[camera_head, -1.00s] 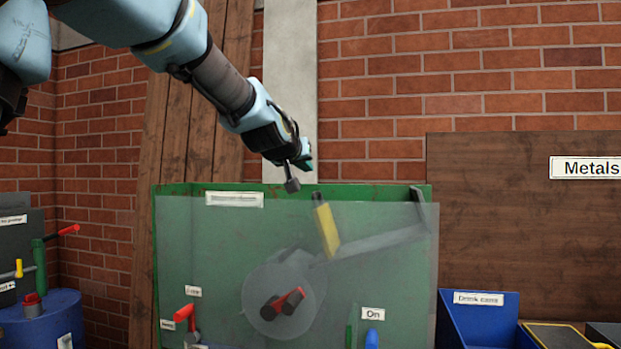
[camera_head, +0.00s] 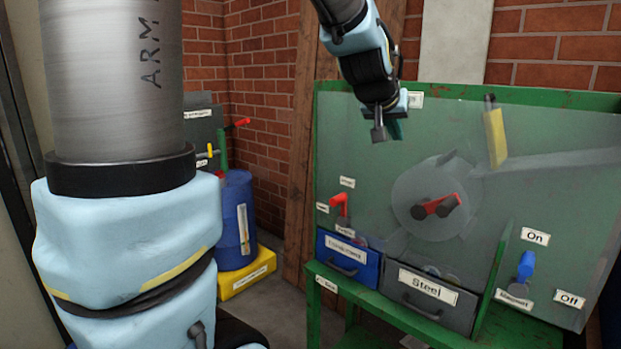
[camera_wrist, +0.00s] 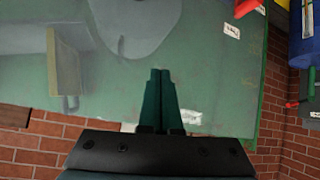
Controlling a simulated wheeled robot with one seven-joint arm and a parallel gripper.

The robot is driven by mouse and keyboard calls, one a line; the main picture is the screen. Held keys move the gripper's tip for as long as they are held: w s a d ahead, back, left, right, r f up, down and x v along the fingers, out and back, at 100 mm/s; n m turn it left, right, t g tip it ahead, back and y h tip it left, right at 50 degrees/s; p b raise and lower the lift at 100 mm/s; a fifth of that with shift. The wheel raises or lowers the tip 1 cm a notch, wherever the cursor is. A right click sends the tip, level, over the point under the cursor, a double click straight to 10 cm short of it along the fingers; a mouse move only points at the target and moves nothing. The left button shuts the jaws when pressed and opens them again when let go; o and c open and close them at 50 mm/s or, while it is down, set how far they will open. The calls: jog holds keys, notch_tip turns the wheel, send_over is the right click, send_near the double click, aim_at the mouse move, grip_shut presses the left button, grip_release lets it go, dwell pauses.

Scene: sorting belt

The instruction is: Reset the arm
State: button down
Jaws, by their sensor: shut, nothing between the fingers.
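My gripper (camera_head: 392,128) hangs in front of the upper left part of the green panel in the head view, at the end of my blue and black arm. In the wrist view its two dark green fingers (camera_wrist: 161,100) lie side by side, shut with nothing between them. They appear apart from the panel (camera_wrist: 215,75) behind them. Part of my arm fills the left of the head view.
The green machine (camera_head: 575,200) has a red lever (camera_head: 340,203), a red handle (camera_head: 436,205), a blue switch (camera_head: 525,267), a blue drawer (camera_head: 348,258) and a grey "Steel" drawer (camera_head: 428,300). A blue barrel (camera_head: 236,215) stands on a yellow base (camera_head: 246,275) behind.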

jog(key=s+a+f+n+g+y, duration=0.2)
jog(key=s+a+f+g+y, duration=0.15)
jog(key=a+f, duration=1.05)
jog(key=s+a+f+n+g+y, duration=0.2)
jog(key=s+a+f+g, duration=0.1)
jog(key=s+a+f, duration=0.4)
jog(key=s+a, duration=0.3)
jog(key=a, duration=0.1)
jog(key=shift+s+a+f, duration=0.3)
jog(key=c, duration=1.6)
grip_release()
jog(key=shift+g, duration=0.25)
